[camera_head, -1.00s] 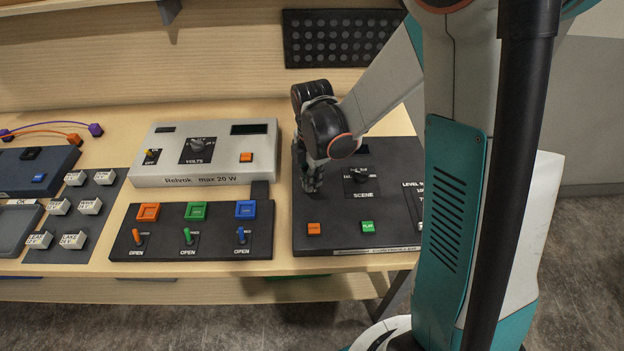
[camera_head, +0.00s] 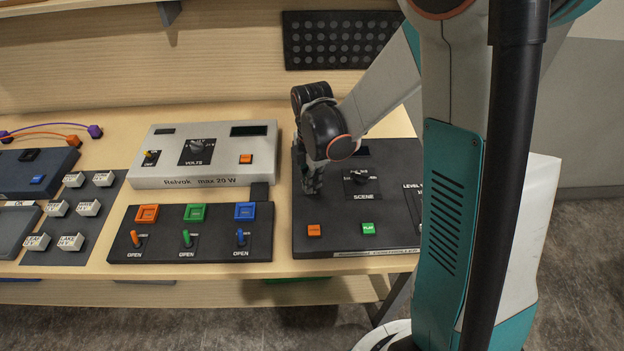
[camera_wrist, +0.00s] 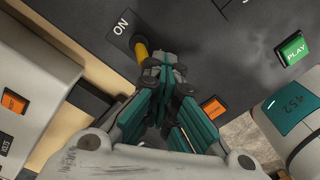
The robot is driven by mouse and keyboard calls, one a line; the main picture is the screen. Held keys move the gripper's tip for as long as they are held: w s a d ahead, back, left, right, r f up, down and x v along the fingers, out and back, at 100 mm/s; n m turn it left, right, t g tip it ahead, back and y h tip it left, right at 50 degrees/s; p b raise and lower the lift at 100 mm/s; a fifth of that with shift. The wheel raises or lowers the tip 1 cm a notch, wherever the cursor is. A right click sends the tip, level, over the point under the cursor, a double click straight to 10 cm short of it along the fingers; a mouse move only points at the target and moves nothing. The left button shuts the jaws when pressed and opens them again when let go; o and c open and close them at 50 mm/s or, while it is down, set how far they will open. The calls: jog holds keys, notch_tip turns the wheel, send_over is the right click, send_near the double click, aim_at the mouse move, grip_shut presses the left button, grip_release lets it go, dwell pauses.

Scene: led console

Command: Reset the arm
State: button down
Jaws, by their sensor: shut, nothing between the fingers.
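My gripper (camera_head: 312,186) is over the left part of the dark scene console (camera_head: 330,232). In the wrist view, my gripper (camera_wrist: 165,65) is shut with its fingertips together and nothing between them. A yellow lever (camera_wrist: 142,48) stands by the ON label, just beside the fingertips; I cannot tell if they touch. In the head view the lever is hidden behind my gripper. The console also has a SCENE knob (camera_head: 361,176), an orange button (camera_head: 314,230) and a green PLAY button (camera_head: 368,228).
A white Relvok power box (camera_head: 210,180) stands to the left. In front of it is a dark panel (camera_head: 190,254) with coloured buttons and toggles. Several labelled white blocks (camera_head: 88,207) are farther left. A black perforated panel (camera_head: 340,40) is on the back wall.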

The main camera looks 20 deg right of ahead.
jog(key=shift+w+d, duration=0.1)
jog(key=shift+w, duration=0.55)
jog(key=shift+r, duration=0.1)
notch_tip(320, 180, up, 7)
jog(key=p, duration=0.4)
jog(key=shift+s, duration=0.45)
dwell(0.4)
